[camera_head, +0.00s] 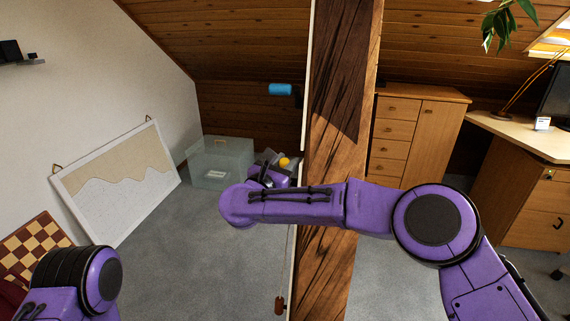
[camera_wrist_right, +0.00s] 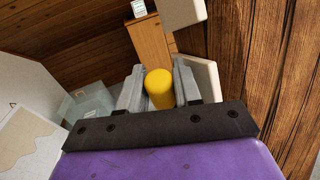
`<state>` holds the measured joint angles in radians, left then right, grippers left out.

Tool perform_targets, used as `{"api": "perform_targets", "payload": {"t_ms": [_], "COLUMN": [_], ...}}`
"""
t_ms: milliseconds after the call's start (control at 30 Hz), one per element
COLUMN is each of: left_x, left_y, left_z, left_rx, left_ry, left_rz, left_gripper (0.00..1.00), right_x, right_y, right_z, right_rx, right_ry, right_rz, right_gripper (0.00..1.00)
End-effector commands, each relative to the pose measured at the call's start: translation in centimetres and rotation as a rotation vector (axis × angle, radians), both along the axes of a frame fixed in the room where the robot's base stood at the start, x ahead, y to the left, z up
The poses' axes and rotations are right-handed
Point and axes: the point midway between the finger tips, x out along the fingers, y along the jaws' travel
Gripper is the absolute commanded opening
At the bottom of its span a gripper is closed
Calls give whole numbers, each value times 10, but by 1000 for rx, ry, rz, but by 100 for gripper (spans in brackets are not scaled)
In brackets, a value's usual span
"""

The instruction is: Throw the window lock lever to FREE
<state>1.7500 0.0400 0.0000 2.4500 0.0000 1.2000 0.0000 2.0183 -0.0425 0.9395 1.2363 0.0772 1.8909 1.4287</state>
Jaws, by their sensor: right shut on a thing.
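A yellow rounded knob (camera_head: 284,162), which looks like the lever's grip, is beside the left face of the timber post. It also shows in the right wrist view (camera_wrist_right: 159,90), between the two grey fingers. My right gripper (camera_head: 270,161) is shut on this knob. The rest of the lever is hidden by the gripper, and I see no FREE marking. My left gripper is outside the view; only part of my left arm shows at the lower left.
The thick timber post (camera_head: 342,110) runs top to bottom, and my right arm crosses it. A blue cylinder (camera_head: 280,89) sits higher up by the post. A translucent box (camera_head: 221,160) and a framed board (camera_head: 118,182) stand left. A red-brown tag (camera_head: 280,305) hangs low.

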Motion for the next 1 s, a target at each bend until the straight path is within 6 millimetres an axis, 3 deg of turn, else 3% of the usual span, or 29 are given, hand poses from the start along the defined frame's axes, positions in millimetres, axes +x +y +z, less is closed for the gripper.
{"api": "perform_targets", "payload": {"t_ms": [367, 1000], "left_x": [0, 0], "left_y": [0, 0], "left_z": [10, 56], "left_rx": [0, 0], "left_ry": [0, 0], "left_rz": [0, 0], "left_gripper": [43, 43], "right_x": [10, 36], "right_y": [-3, -11], "right_z": [3, 2], "right_rx": [49, 176], "right_ry": [145, 537], "right_rz": [1, 1], "right_gripper": [0, 0]}}
